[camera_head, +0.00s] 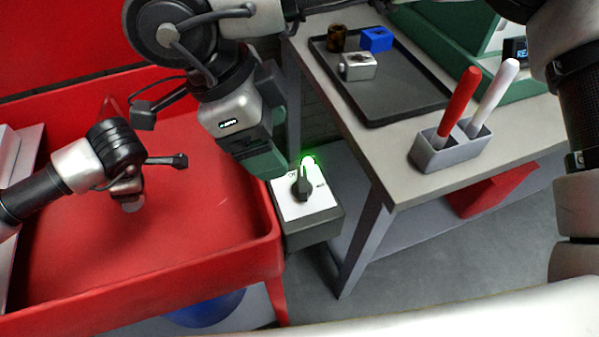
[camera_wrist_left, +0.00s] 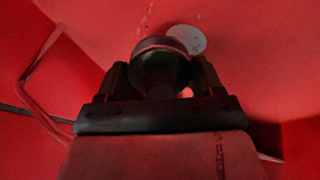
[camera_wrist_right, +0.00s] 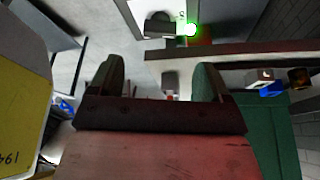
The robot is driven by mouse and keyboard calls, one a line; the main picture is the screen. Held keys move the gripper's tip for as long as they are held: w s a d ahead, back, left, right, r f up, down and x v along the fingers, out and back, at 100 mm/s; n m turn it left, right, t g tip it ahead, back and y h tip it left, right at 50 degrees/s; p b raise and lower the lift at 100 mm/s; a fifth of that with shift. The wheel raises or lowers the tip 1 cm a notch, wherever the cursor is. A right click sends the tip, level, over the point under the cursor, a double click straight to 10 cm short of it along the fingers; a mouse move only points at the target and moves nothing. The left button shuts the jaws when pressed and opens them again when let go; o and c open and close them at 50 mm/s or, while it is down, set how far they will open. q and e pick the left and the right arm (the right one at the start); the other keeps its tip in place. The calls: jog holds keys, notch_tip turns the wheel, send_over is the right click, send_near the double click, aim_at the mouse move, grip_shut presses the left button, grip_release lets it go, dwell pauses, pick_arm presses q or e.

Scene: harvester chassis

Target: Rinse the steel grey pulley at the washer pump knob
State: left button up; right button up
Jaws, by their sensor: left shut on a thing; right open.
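The washer pump knob (camera_head: 301,187) is black on a white plate on a grey box, with a green light glowing at the plate's upper edge. My right gripper (camera_head: 266,162) is beside it, just up and left; in its wrist view, the fingers stand apart and empty, and the knob plate (camera_wrist_right: 160,25) shows beyond them. My left gripper (camera_wrist_left: 162,75) is shut on a dark round thing with a grey rim, apparently the pulley (camera_wrist_left: 160,62), inside the red washer basin (camera_head: 200,225).
A grey disc (camera_wrist_left: 187,39) lies on the basin floor. Right of the knob box, a workbench (camera_head: 400,192) carries a black tray (camera_head: 400,90) with several small parts and a grey holder (camera_head: 446,150) with red and white sticks.

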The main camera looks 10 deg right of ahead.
aim_at(300, 179)
jog(key=x, duration=0.9)
jog(key=shift+d+f, duration=0.1)
jog(key=shift+f, duration=0.2)
jog(key=c, duration=0.9)
jog(key=n+t, duration=0.1)
jog(key=n, duration=0.2)
jog(key=shift+n, duration=0.3)
jog(key=shift+c, duration=0.2)
jog(key=shift+t, duration=0.3)
jog(key=o, duration=0.9)
jog(key=shift+o, duration=0.2)
